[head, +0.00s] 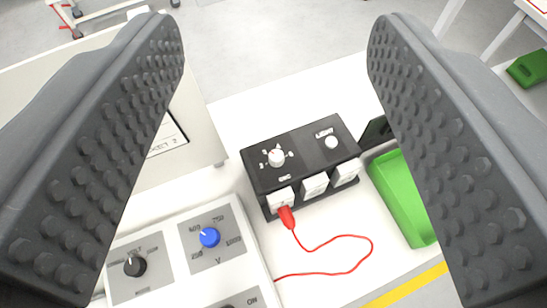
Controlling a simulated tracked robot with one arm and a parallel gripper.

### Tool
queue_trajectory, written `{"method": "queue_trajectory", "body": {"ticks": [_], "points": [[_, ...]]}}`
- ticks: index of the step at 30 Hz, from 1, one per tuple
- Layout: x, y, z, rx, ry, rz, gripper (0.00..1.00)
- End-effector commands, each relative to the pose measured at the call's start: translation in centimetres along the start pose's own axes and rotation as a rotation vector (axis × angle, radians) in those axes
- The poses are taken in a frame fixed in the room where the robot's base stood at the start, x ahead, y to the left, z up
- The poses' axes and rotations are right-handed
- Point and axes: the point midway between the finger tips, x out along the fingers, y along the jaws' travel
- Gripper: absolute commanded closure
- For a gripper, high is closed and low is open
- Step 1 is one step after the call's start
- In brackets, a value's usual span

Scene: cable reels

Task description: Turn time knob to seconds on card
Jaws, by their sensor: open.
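My gripper (275,30) is open, with one ridged dark finger at each side and nothing between them. A light grey tester panel (180,222) sits at the lower left. It carries a blue knob (209,238) marked V, with numbers around it, and a black knob (135,267). Its lower part is cut off by the frame. I see no knob clearly labelled as time. A white card (171,133) with print ending in "2" is mostly hidden behind the left finger, and I cannot read any seconds on it.
A black box (300,158) with white knobs (277,158) and white sockets stands in the middle. A red plug (286,217) with a red cable (340,238) is at its left socket. A green tray (396,190) lies right, partly behind the right finger.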

Motion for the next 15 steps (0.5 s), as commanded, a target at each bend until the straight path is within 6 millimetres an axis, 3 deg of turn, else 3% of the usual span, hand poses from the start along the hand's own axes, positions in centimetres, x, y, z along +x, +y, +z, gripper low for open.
{"method": "queue_trajectory", "body": {"ticks": [15], "points": [[12.5, -0.6, 4.1, 0.177, -0.367, 0.057, 0.47]]}}
